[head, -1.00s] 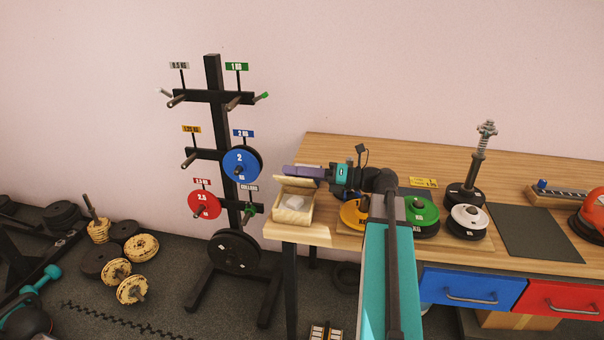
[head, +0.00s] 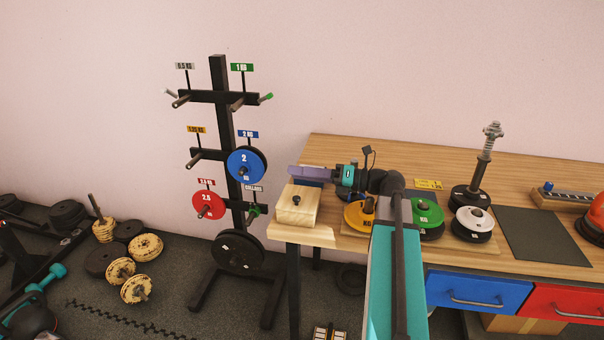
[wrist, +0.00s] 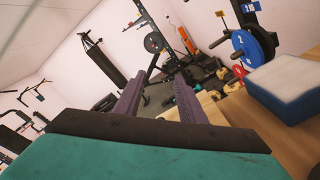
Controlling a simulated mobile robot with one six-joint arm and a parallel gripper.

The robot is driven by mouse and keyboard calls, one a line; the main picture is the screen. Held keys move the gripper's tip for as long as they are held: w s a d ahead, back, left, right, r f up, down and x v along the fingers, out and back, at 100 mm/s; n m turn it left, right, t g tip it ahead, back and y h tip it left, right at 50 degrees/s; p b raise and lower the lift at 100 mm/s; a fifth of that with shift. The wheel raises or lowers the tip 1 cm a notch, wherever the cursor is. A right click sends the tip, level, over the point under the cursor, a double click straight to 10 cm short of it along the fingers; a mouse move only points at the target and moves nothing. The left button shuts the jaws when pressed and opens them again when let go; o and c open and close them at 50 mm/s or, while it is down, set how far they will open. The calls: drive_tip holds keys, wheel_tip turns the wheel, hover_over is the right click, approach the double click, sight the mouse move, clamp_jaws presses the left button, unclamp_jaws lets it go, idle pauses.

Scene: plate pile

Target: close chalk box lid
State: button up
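The chalk box (head: 295,207) is a small pale wooden box at the left front corner of the workbench. Pale wood beside the right finger is partly hidden.
A blue and white block (wrist: 286,88) is right of my fingers. A plate rack (head: 222,150) stands left of the workbench (head: 350,150). Yellow (head: 358,217), green (head: 428,218) and white (head: 473,222) plates lie on the bench to the right. Its back left area is clear.

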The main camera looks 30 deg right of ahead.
drive_tip(key=b+v, duration=0.1)
drive_tip(key=v, duration=1.2)
drive_tip(key=shift+d, duration=0.15)
drive_tip(key=shift+s+r, duration=0.1)
drive_tip(key=shift+r, duration=0.05)
